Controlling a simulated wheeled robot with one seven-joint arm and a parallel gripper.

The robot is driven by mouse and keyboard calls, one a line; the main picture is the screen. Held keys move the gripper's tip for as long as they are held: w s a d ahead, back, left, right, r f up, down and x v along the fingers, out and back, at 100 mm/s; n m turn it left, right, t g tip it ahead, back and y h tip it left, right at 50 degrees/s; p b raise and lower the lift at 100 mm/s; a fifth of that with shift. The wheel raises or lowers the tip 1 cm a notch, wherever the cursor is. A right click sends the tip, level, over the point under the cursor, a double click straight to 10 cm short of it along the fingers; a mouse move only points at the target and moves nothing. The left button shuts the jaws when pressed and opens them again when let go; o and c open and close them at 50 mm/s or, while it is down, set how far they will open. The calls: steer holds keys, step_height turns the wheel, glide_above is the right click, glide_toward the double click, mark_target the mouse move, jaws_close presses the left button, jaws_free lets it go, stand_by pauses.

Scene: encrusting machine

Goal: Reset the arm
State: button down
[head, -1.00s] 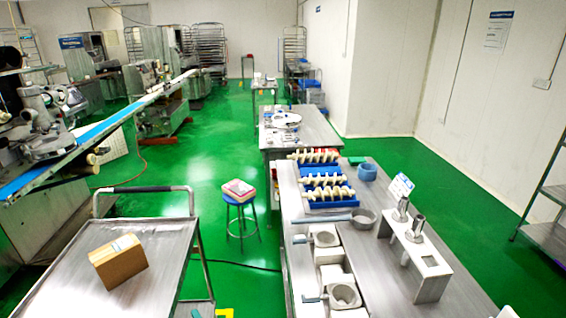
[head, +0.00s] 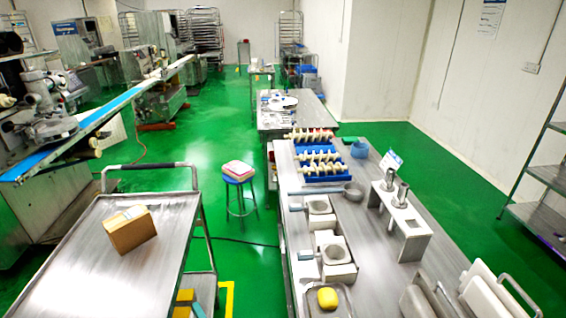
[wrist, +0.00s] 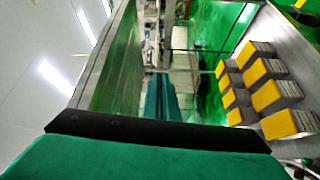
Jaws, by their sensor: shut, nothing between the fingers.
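My gripper (wrist: 163,97) shows in the wrist view as a narrow pair of dark green fingers, close together and pointing away from the camera. They are shut and hold nothing. A wide green part of my own wrist with a black edge fills the bottom of that view. The fingers touch nothing that I can see. My gripper does not show clearly in the head view.
In the wrist view, several yellow-topped blocks (wrist: 267,96) sit on a metal surface at right. In the head view, a cart (head: 75,270) carries a cardboard box (head: 130,230). A long steel table (head: 385,268) holds moulds and a yellow piece (head: 327,298). Green floor lies between.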

steer(key=s+d+r+m+t+h, duration=0.1)
steer(key=s+d+m+h, duration=0.1)
steer(key=s+d+m, duration=0.55)
steer(key=s+d+m+t+h, duration=0.1)
steer(key=s+d+m+h, duration=0.25)
steer(key=s, duration=0.75)
steer(key=s+d+r+m+h, duration=0.1)
steer(key=s+d+m+h, duration=0.1)
steer(key=s+d+m, duration=0.5)
steer(key=s+d+r+m+h, duration=0.1)
steer(key=s+d+r+m, duration=0.2)
steer(key=s+d+r, duration=0.2)
steer(key=s+d+r+m+g+h, duration=0.1)
steer(key=s+d+r+m+h, duration=0.1)
steer(key=s+d+r, duration=0.4)
steer(key=s+r+m, duration=0.1)
steer(key=s+r, duration=0.3)
steer(key=s, duration=0.4)
steer(key=shift+s, duration=0.15)
steer(key=shift+h, duration=0.25)
